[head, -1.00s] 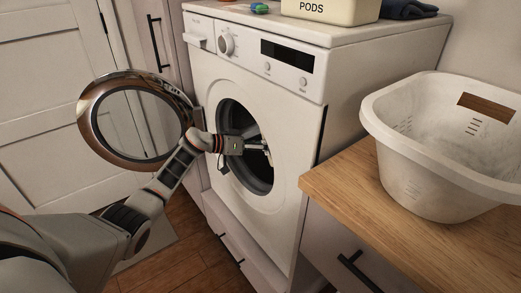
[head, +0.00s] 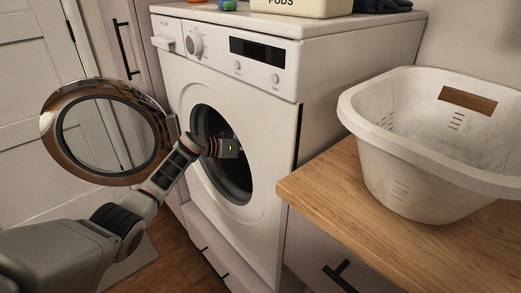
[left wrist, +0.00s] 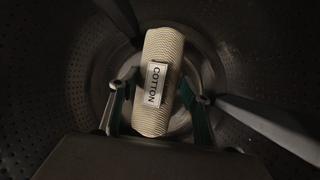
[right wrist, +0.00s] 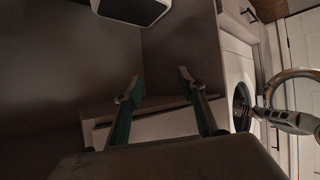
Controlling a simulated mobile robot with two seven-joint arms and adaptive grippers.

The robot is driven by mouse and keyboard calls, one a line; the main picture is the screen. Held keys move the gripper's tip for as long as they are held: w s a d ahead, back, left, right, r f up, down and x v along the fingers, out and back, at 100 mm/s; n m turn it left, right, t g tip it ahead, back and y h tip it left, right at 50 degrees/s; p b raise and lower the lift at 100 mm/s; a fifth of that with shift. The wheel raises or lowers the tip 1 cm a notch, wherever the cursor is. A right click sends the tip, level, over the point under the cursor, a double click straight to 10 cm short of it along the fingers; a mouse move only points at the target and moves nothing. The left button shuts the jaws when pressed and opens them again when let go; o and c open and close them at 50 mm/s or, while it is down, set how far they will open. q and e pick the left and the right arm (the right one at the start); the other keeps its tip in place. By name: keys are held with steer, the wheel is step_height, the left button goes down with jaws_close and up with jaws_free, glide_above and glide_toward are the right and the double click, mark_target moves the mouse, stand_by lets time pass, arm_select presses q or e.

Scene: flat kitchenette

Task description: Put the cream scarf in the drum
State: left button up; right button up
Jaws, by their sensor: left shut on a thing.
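The cream scarf (left wrist: 155,115) is a ribbed roll with a COTTON label, seen in the left wrist view inside the drum (left wrist: 240,75). My left gripper (left wrist: 158,88) is shut on it, one finger on each side, and holds it facing the drum's back wall. In the head view my left gripper (head: 229,148) reaches through the washer's round opening; its fingertips and the scarf are hidden there. The washer door (head: 55,150) stands wide open to the left. My right gripper (right wrist: 158,90) is open and empty, outside the washer.
A white laundry basket (head: 390,185) stands on the wooden counter (head: 310,185) to the right. The white washer (head: 270,120) carries a PODS box (head: 300,8) and dark folded cloth (head: 385,6) on top. Dark drum paddles (left wrist: 265,120) project near the scarf.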

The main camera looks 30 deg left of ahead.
arm_select(q)
steer(key=o, duration=1.2)
steer(key=shift+a, duration=0.1)
steer(key=v, duration=1.2)
